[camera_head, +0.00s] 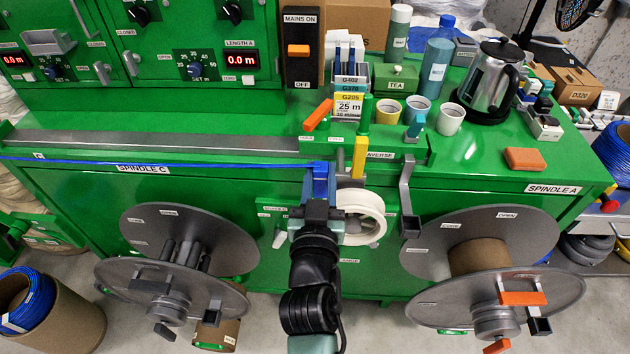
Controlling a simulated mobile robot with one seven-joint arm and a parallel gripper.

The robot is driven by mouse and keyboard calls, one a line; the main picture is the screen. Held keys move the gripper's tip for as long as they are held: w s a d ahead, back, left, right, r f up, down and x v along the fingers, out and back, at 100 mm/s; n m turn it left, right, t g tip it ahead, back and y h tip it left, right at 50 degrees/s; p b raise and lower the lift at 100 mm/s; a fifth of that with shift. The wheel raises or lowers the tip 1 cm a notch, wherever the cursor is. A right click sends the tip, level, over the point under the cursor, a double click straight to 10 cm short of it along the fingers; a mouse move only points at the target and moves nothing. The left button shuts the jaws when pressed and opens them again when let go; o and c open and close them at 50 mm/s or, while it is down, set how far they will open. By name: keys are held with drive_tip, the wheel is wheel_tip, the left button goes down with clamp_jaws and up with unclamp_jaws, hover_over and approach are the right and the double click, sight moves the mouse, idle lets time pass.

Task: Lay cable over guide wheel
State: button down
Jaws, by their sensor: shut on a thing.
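The blue cable (200,162) runs taut from the left edge, above the spindle C label, to my gripper (319,172). My gripper is shut on the cable's right end, in front of the bench's front edge. A cream-white wheel (372,204), which looks like the guide wheel, stands just right of and below my gripper, under the traverse label. My gripper and arm hide part of its left side. The cable is above and left of this wheel; I see none of it on the rim.
Spindle C's grey reel (225,235) is at left, spindle A's reel (540,235) at right. A yellow upright (359,158) and a grey bracket (405,195) stand close to the wheel. Cups, a kettle (492,82) and an orange block (524,159) sit on the green bench (480,180).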

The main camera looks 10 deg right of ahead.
drive_tip(key=shift+s+d+r+p, duration=0.2)
drive_tip(key=shift+d+p, duration=0.2)
drive_tip(key=shift+p, duration=0.2)
drive_tip(key=d+p, duration=0.2)
drive_tip(key=p, duration=0.2)
drive_tip(key=s+d+p, duration=0.1)
drive_tip(key=d+p, duration=0.2)
drive_tip(key=p, duration=0.1)
drive_tip(key=s+d+p, duration=0.1)
drive_tip(key=d+p, duration=0.2)
drive_tip(key=p, duration=0.2)
drive_tip(key=shift+s, duration=0.15)
drive_tip(key=shift+s+d+f+p, duration=0.1)
drive_tip(key=shift+s+d+p, duration=0.1)
drive_tip(key=shift+d+p, duration=0.45)
drive_tip(key=shift+s+d+f+p, duration=0.1)
drive_tip(key=shift+s+d+p, duration=0.15)
drive_tip(key=shift+d+p, duration=0.4)
drive_tip(key=shift+s+d+p, duration=0.2)
drive_tip(key=shift+d+p, duration=0.15)
drive_tip(key=shift+d, duration=0.55)
drive_tip(key=s+d+f+p, duration=0.1)
drive_tip(key=s+p, duration=0.1)
drive_tip(key=s, duration=0.4)
drive_tip(key=shift+d, duration=0.2)
